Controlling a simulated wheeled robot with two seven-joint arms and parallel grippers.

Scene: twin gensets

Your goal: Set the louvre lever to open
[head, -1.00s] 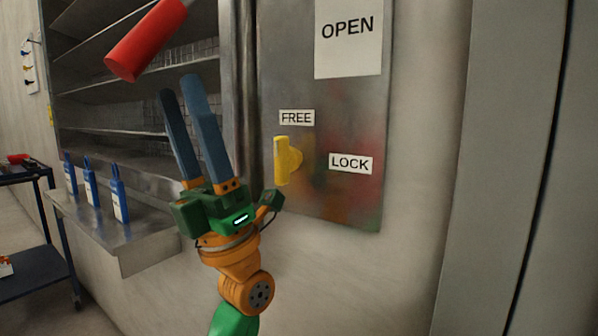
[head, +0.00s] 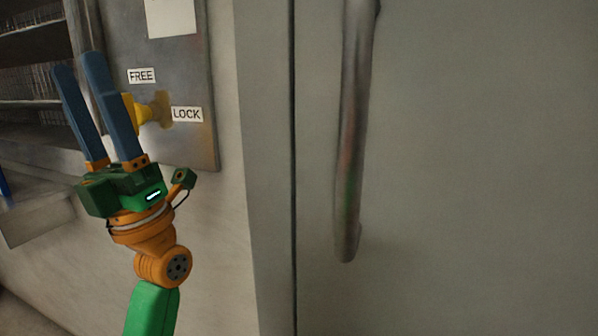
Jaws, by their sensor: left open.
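The louvre lever does not show now; the red grip above the panel in the earlier view is out of frame. Of the large sign, only a blank white lower part (head: 171,16) shows at the top of the grey metal panel (head: 190,60). My left gripper (head: 80,62) points up at the left side of the head view, its two blue fingers apart with nothing seen between them. Its right finger overlaps the left part of a yellow turn knob (head: 157,108) in the picture; I cannot tell if they touch. My right gripper is not in view.
The knob sits by the labels FREE (head: 142,76) and LOCK (head: 187,114). A grey door (head: 470,170) with a long vertical metal handle (head: 350,140) fills the right. Shelving (head: 30,50) and a metal ledge (head: 45,215) are at the left.

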